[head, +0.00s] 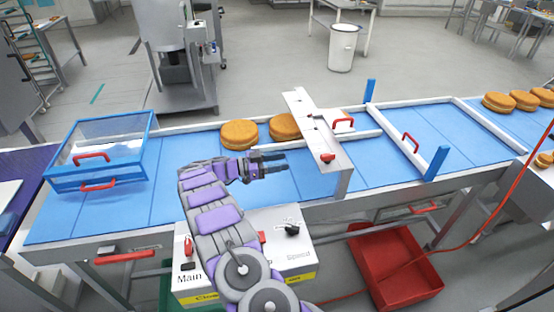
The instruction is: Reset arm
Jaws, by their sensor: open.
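My gripper (275,164) is at the end of my purple and grey arm in the head view. Its two dark fingers point right and are apart, with nothing between them. It hangs over the blue conveyor belt (185,205), in front of two round brown filled rounds. One round (239,134) lies just behind the gripper. The other round (285,126) is to its right, partly hidden by the white crossbar. The arm bends up from the bottom centre and covers part of the control box.
A white crossbar (298,108) spans the belt right of the gripper. A clear blue-framed cover (104,143) stands at the belt's left. A white control box (300,240) is below the belt's front edge, beside a red bin (425,282). More rounds (525,99) lie far right.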

